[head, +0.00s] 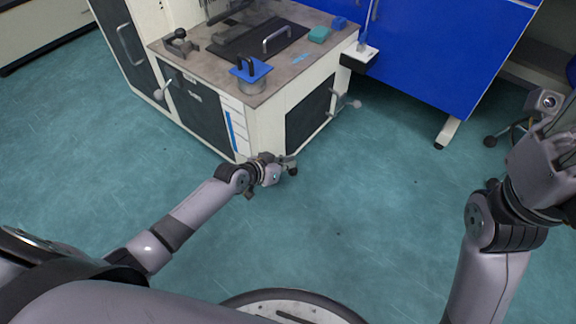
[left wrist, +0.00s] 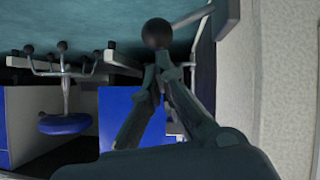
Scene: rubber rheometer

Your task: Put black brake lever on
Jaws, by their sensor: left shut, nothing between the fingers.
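A black ball knob on a light rod, which looks like the black brake lever (left wrist: 156,33), shows at the top of the left wrist view. The rod runs up and right toward the pale cabinet side. My left gripper (left wrist: 160,70) is shut and empty, its fingertips just below the knob in that picture; I cannot tell whether they touch it. In the head view my left gripper (head: 284,166) is low at the cabinet's near corner, and a small dark knob shows beside it. My right gripper (head: 548,112) is at the right edge, partly cut off, its fingers unclear.
The rheometer cabinet (head: 268,128) stands at the back, with a blue-topped piece (head: 250,69) and a teal block (head: 319,34) on top. A lever (head: 345,103) sticks out on its right side. The floor (head: 390,210) in front is clear.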

